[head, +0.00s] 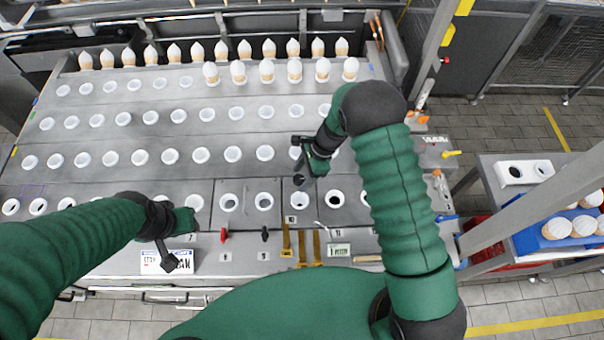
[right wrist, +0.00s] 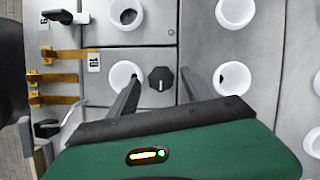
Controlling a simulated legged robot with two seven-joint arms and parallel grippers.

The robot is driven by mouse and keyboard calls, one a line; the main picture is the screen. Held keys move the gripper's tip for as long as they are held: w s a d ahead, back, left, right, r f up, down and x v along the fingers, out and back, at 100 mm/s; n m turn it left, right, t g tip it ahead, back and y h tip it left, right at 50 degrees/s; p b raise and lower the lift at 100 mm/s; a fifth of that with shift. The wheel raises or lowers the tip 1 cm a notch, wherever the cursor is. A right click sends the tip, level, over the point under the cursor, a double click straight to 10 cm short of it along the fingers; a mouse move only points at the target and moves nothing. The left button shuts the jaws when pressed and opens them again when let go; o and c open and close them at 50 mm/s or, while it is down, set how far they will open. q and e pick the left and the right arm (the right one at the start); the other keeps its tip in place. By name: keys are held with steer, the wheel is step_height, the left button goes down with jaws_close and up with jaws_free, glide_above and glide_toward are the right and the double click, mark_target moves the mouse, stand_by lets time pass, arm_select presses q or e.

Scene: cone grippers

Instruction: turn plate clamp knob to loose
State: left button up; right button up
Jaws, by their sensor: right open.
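A round black knob (right wrist: 160,79) with a pale pointer mark sits on the grey metal plate (right wrist: 160,45), close to a seam, in the right wrist view. It looks like the plate clamp knob. My right gripper (right wrist: 160,76) is open, with one finger on either side of the knob; I cannot tell whether they touch it. In the head view my right gripper (head: 308,170) is over the plate's front part and hides much of the knob's area. My left gripper (head: 168,252) hangs over the front edge at the left, by a white sign; its jaws are unclear.
White-rimmed cups (right wrist: 122,75) flank the knob. Brass straps (head: 302,245), a red knob (head: 223,236) and a black knob (head: 265,235) line the front panel. Filled cones (head: 267,70) stand along the back. A side table (head: 500,205) with a blue cone tray is at right.

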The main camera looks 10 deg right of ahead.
steer(key=shift+w+d+f, duration=0.15)
steer(key=c, duration=0.6)
jaws_close()
steer(key=shift+w+n, duration=0.15)
steer(key=shift+n, duration=0.25)
steer(key=n+b, duration=0.1)
steer(key=n+g+b, duration=0.1)
steer(key=n, duration=0.1)
steer(key=shift+w+n+g, duration=0.25)
steer(key=shift+n+g, duration=0.05)
steer(key=n, duration=0.1)
steer(key=n+g+b, duration=0.1)
steer(key=n, duration=0.1)
steer(key=n+h+b, duration=0.1)
steer(key=shift+w+a+n+g, duration=0.15)
steer(key=shift+a+n+g, duration=0.1)
steer(key=shift+n+g, duration=0.05)
steer(key=n+b, duration=0.1)
steer(key=n, duration=0.1)
steer(key=n+h+b, duration=0.1)
steer(key=n, duration=0.1)
steer(key=shift+w+a+g+h, duration=0.2)
steer(key=shift+g+h, duration=0.1)
steer(key=shift+g, duration=0.1)
steer(key=shift+s+a+n+h+b, duration=0.15)
steer(key=shift+n+h+b, duration=0.5)
steer(key=shift+n, duration=1.55)
steer(key=shift+h, duration=0.25)
